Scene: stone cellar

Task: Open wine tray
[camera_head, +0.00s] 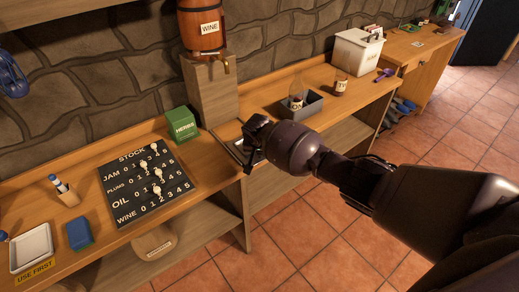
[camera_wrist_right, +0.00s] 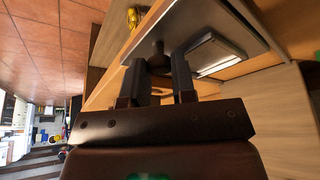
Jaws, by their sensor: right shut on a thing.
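The wine barrel (camera_head: 203,28), labelled WINE, sits on a wooden stand (camera_head: 210,90) with a tap at its front. Below it, at the counter's front edge, is a dark tray, mostly hidden by my right gripper (camera_head: 256,128). In the right wrist view a grey tray edge (camera_wrist_right: 254,20) runs across the top, with a dark knob (camera_wrist_right: 158,48) on it. My right gripper (camera_wrist_right: 158,75) is shut on this knob. How far the tray is out cannot be told. My left gripper is not in view.
A stock board (camera_head: 148,184) and a green herbs box (camera_head: 181,124) stand on the left counter. A grey bin (camera_head: 313,104) with a bottle, a small jar (camera_head: 340,86) and a white box (camera_head: 357,52) are on the right counter. The tiled floor (camera_head: 330,225) in front is clear.

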